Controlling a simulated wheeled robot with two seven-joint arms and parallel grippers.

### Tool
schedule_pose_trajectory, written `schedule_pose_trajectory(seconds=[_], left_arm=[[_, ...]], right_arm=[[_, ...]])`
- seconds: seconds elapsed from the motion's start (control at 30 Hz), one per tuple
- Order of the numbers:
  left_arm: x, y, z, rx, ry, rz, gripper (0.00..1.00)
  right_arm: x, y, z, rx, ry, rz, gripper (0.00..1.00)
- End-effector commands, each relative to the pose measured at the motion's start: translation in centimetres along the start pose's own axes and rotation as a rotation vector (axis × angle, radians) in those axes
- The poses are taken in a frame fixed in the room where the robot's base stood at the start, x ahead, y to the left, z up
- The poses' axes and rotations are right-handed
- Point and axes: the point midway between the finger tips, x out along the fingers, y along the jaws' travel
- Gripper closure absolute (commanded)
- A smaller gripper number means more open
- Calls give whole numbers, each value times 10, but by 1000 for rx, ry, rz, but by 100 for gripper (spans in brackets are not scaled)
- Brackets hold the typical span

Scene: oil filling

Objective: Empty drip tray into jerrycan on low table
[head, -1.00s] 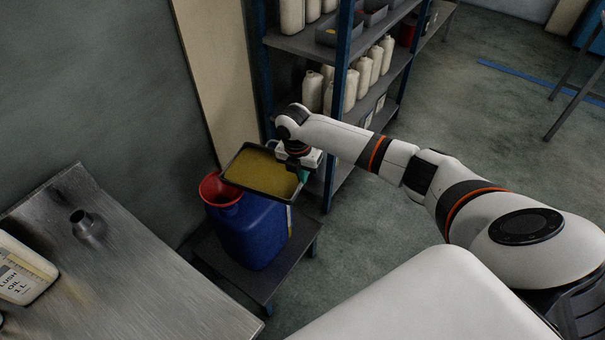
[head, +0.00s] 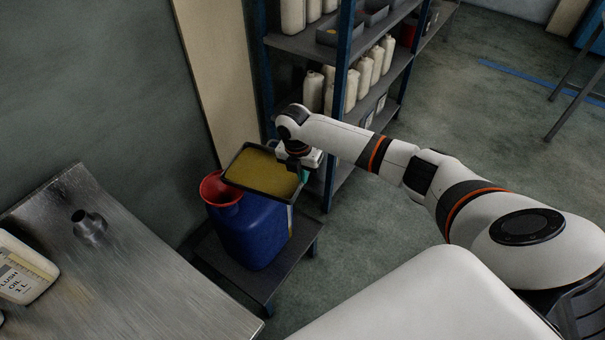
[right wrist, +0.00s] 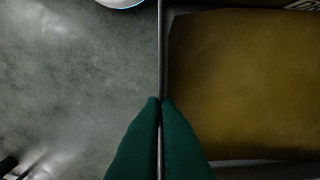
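The drip tray (head: 262,172) is a dark shallow tray with yellow-brown oil in it. It is held above the blue jerrycan (head: 250,232), its left edge close to the red funnel (head: 221,188) in the jerrycan's mouth. The jerrycan stands upright on the low table (head: 232,270). My right gripper (head: 297,172) is at the tray's right side. In the right wrist view its green fingers (right wrist: 160,102) are shut on the tray's wall, with oil (right wrist: 245,85) to the right. Whether oil flows cannot be told. My left gripper is not in view.
A metal bench (head: 130,265) at left carries a small metal funnel-like piece (head: 90,225) and a flush oil bottle (head: 22,268). A shelf rack (head: 335,95) with white bottles stands behind my right arm. Open floor lies to the right.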

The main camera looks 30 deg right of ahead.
Motion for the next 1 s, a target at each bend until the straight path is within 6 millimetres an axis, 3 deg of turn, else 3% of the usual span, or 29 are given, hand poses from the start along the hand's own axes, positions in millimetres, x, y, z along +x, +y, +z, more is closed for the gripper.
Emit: schedule_pose_trajectory(seconds=[1.0], left_arm=[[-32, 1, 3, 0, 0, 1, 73]], right_arm=[[-30, -4, 2, 0, 61, 89, 100]])
